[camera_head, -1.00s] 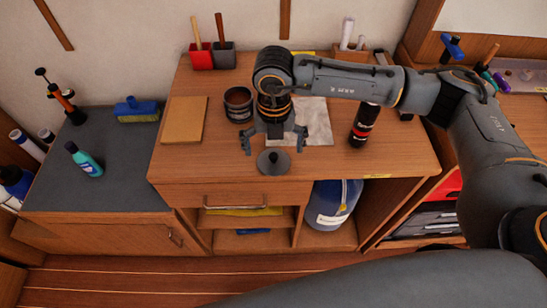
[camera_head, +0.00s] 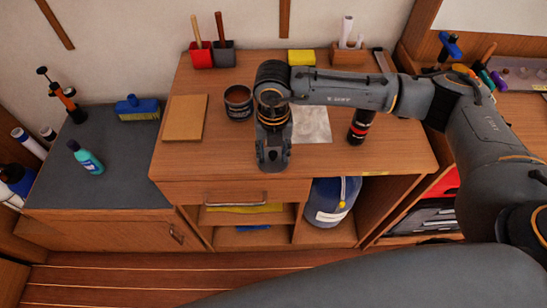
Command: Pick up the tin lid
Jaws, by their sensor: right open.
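My right gripper (camera_head: 273,160) is over the front edge of the wooden desk (camera_head: 220,150), pointing down. Its wrist and body cover the place where the small dark tin lid lay, so the lid is hidden now. The gripper's fingers are mostly hidden behind its own body, and I cannot see whether they touch the lid. An open dark tin (camera_head: 238,103) stands on the desk, just behind and left of the gripper. My left gripper is not in view.
A dark bottle (camera_head: 361,124) stands right of the arm, beside a pale sheet (camera_head: 312,122). A brown board (camera_head: 185,118) lies at left. Red (camera_head: 201,56) and grey (camera_head: 223,54) holders, a yellow block (camera_head: 301,57) and a wooden holder (camera_head: 348,54) line the back.

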